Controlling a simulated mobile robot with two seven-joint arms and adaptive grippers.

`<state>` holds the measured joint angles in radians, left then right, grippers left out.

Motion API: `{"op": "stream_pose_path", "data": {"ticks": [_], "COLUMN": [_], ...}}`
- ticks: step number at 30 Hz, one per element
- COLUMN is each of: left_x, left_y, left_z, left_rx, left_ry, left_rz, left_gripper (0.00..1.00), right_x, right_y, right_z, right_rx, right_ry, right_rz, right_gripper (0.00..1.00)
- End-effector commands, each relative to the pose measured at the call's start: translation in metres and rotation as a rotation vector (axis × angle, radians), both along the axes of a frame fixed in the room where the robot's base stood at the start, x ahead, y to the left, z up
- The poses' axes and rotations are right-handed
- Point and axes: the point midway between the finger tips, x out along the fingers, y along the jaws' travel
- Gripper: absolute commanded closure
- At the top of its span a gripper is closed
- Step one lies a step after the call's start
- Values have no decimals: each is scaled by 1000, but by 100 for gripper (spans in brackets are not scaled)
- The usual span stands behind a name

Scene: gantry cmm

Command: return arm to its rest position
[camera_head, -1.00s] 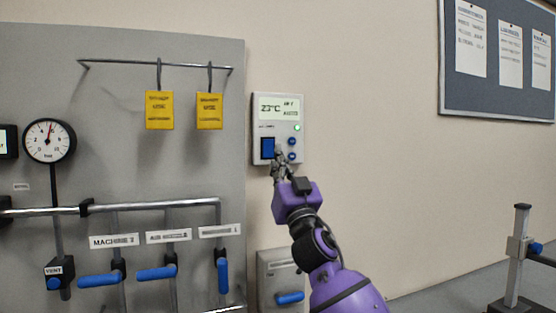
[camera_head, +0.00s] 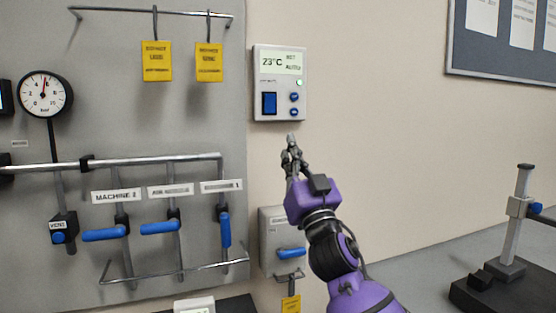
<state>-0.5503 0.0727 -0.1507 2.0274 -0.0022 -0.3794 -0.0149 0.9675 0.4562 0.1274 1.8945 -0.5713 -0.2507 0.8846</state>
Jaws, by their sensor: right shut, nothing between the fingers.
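My right gripper (camera_head: 291,147) is shut and empty at the end of my purple right arm. It points up, a little below the wall thermostat (camera_head: 280,84), and in the picture there is a gap between them. The thermostat is a white box with a screen reading 23°C, a large blue button, two small round blue buttons and a lit green light. My left gripper is not in view.
Left of the arm is a grey panel (camera_head: 190,120) with pipes, blue-handled valves, a pressure gauge (camera_head: 45,94) and yellow tags (camera_head: 157,61). A grey switch box (camera_head: 273,222) with a blue handle is close beside my arm. A black-based stand (camera_head: 500,285) is at right.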

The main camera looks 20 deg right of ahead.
Motion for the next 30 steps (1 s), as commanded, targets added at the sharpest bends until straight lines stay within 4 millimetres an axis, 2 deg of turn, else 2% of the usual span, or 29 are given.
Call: {"op": "stream_pose_path", "data": {"ticks": [8, 10, 15, 17, 20, 24, 26, 27, 29, 30], "left_x": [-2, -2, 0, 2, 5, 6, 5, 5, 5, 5], "left_y": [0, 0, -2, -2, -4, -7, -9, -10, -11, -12], "left_z": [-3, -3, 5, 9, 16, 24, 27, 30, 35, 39], "left_rx": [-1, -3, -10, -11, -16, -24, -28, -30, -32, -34], "left_ry": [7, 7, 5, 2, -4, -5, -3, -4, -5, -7], "left_rz": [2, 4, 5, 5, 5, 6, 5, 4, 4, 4], "left_gripper": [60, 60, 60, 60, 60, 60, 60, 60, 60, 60], "right_x": [2, 5, 8, 4, -9, -48, -71, -88, -116, -136], "right_y": [-1, 10, 24, 26, 29, 32, 33, 34, 35, 35], "right_z": [-2, -10, -102, -138, -204, -302, -342, -367, -403, -425], "right_rx": [-72, -118, -202, -223, -254, -285, -292, -293, -292, -291], "right_ry": [11, 34, 212, 278, 401, 588, 667, 720, 798, 849], "right_rz": [-61, -80, -90, -88, -78, -57, -45, -37, -23, -17], "right_gripper": [100, 100, 100, 100, 100, 100, 100, 100, 100, 100]}}
